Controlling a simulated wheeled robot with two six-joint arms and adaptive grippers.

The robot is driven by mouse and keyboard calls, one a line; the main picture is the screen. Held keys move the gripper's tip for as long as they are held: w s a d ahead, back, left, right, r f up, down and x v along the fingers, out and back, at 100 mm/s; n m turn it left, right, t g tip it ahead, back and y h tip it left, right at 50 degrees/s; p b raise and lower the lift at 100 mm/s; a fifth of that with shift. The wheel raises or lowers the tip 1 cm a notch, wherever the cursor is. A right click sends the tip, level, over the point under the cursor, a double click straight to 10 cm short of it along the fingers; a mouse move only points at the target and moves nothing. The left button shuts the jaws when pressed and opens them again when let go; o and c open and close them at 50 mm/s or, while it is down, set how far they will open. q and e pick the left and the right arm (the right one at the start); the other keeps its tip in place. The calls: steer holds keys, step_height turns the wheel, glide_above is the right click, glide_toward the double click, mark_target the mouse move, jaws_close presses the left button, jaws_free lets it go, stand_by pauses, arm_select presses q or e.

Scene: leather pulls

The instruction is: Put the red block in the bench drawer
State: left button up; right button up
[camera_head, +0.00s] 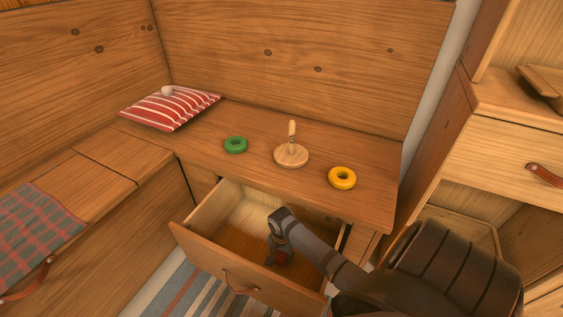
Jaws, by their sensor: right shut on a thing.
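The bench drawer (205,257) is pulled open below the wooden bench top, and its inside shows bare wood. My right gripper (274,262) points down inside the drawer, toward its right part, and is shut on the red block (283,258). Only a small red part of the block shows; the gripper hides the rest. I cannot tell whether the block touches the drawer floor. My left gripper is not in view.
On the bench top (230,170) are a green ring (235,145), a wooden peg on a round base (291,156) and a yellow ring (342,178). A red striped cushion (171,108) lies behind left. A cabinet (510,150) stands at right.

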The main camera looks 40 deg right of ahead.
steer(key=o, duration=1.1)
steer(key=shift+o, duration=0.2)
